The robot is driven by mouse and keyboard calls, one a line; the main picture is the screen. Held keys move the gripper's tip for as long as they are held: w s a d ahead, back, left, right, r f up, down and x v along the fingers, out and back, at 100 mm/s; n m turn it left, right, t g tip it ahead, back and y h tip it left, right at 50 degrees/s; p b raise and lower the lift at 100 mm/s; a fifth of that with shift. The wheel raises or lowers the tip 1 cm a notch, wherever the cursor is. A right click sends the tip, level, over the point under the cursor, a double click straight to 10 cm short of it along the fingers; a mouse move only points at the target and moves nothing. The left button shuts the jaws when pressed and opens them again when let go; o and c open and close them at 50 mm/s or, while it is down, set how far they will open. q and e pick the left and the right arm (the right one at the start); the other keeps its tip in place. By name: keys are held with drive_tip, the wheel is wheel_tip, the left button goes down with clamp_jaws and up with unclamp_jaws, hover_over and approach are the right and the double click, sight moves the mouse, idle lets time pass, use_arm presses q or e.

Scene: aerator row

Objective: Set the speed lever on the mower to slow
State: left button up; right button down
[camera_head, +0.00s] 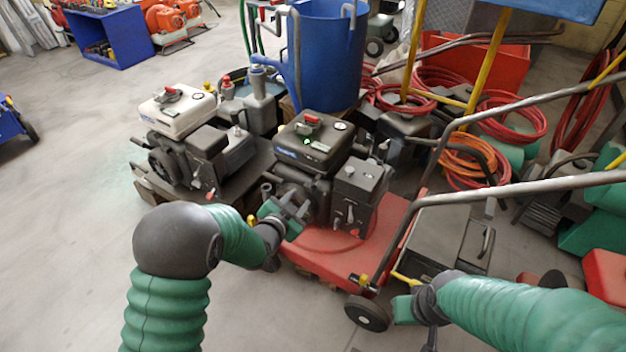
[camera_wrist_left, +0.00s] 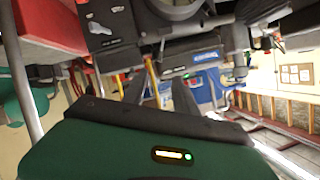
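The mower has a red deck (camera_head: 335,250), a black engine (camera_head: 313,142) and a long grey handle (camera_head: 520,190) rising to the right. Small pale levers (camera_head: 350,212) show on the dark box at the engine's right side; I cannot tell which is the speed lever or read its setting. My left gripper (camera_head: 293,211) is just left of the engine, over the deck, with no visible hold on anything. Its dark fingers (camera_wrist_left: 168,97) look apart in the left wrist view, below the engine parts. My right gripper (camera_head: 417,312) is by the deck's front right corner; its fingers are unclear.
A white-topped engine machine (camera_head: 178,110) stands left of the mower. A blue barrel (camera_head: 328,55) stands behind. Red hose coils (camera_head: 512,118) and an orange coil (camera_head: 466,158) crowd the right. A black wheel (camera_head: 367,313) is at the deck's near corner.

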sight(315, 180)
use_arm(q)
drive_tip(key=b+x, duration=0.5)
drive_tip(key=x, duration=0.9)
drive_tip(key=shift+f, duration=0.25)
drive_tip(key=shift+w+r, duration=0.1)
clamp_jaws()
idle(0.4)
